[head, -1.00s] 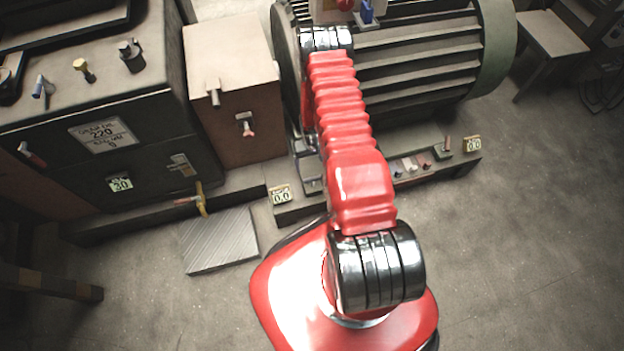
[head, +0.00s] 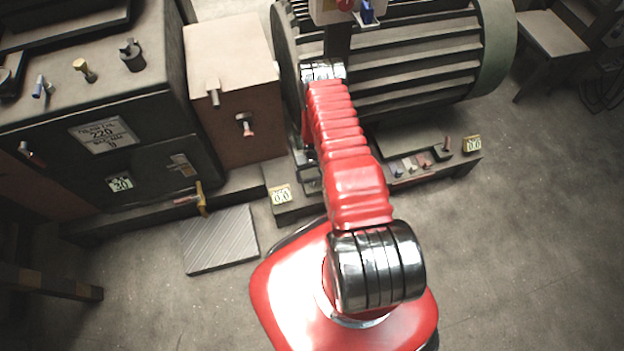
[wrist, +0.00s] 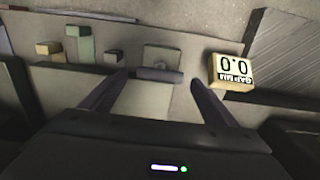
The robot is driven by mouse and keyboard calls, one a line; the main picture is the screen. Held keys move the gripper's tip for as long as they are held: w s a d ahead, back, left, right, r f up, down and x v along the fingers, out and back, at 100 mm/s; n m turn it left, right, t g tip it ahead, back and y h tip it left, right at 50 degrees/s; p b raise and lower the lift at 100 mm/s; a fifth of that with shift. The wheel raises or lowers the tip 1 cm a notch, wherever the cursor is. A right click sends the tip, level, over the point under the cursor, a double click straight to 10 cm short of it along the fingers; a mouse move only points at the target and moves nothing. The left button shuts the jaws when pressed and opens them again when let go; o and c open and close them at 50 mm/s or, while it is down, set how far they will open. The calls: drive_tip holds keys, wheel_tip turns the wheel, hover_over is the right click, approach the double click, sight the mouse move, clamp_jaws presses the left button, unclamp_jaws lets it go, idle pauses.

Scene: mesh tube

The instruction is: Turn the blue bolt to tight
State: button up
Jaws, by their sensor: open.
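I cannot tell for certain which thing is the blue bolt. A small blue-handled piece (head: 40,88) stands on the dark cabinet at the left in the head view. A small blue block (head: 397,169) lies on the motor's base ledge. In the wrist view my gripper (wrist: 160,82) is open and empty. Its fingers point at a dark, purplish short cylinder (wrist: 160,74) in front of a pale plate, which appears between and just beyond the fingertips. Contact cannot be judged. In the head view my arm hides most of the gripper.
A block reading 0.0 (wrist: 232,72) stands just right of the fingers; it also shows in the head view (head: 281,194). Several small blocks (wrist: 80,44) lie left of the fingers. A ribbed plate (head: 220,240) lies on the floor. The ribbed motor (head: 420,50) stands behind my arm.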

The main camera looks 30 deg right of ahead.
sight(312, 178)
drive_tip(key=shift+f, duration=2.25)
drive_tip(key=shift+c, duration=0.2)
drive_tip(key=c, duration=1)
